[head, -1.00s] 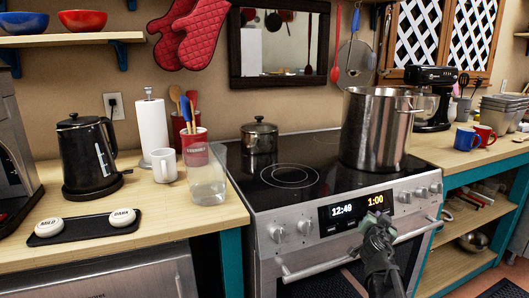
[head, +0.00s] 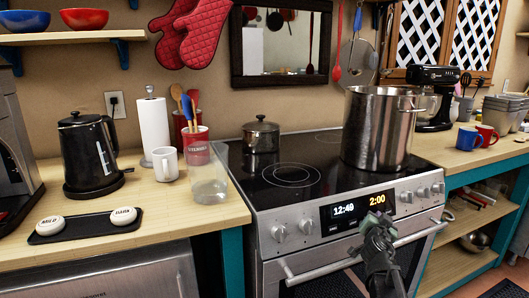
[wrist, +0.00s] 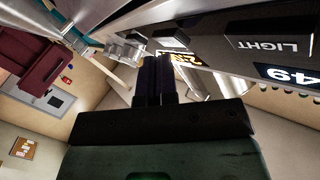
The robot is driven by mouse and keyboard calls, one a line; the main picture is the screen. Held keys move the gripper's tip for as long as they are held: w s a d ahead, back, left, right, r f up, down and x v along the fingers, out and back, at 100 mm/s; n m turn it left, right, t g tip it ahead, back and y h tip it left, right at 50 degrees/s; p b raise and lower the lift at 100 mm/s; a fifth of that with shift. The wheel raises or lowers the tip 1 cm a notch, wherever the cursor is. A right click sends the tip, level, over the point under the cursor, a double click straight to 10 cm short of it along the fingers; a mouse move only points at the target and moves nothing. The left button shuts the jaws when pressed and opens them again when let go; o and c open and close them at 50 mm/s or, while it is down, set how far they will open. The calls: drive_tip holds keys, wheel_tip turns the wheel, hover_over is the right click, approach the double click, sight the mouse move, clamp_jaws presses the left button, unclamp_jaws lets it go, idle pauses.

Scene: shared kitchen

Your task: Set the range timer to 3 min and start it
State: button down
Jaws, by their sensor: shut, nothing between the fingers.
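The range (head: 290,235) has a dark front panel with a lit display (head: 357,209). The clock at its left reads about 12:49, and the yellow timer at its right reads 2:00. My gripper (head: 376,221) is shut and empty, just below the timer digits at the panel's lower edge. In the wrist view the closed fingertips (wrist: 157,62) are close to a small panel button (wrist: 173,41) beside the yellow digits. I cannot tell whether they touch it. A button marked LIGHT (wrist: 272,45) is to the right there. My gripper hides part of the lower panel in the head view.
Knobs (head: 279,232) flank the panel on both sides. The oven handle (head: 320,268) runs below, behind my arm. A large steel pot (head: 375,130) and a small lidded pot (head: 261,137) stand on the cooktop. The space in front of the range is clear.

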drive_tip(key=shift+s+d+f, duration=0.15)
drive_tip(key=shift+s+d, duration=0.05)
drive_tip(key=shift+s, duration=0.15)
drive_tip(key=s, duration=0.1)
drive_tip(key=s+d+r+p, duration=0.1)
drive_tip(key=s, duration=0.1)
drive_tip(key=s+d+p, duration=0.1)
drive_tip(key=s, duration=0.1)
drive_tip(key=shift+d+r, duration=0.15)
drive_tip(key=shift+r, duration=0.25)
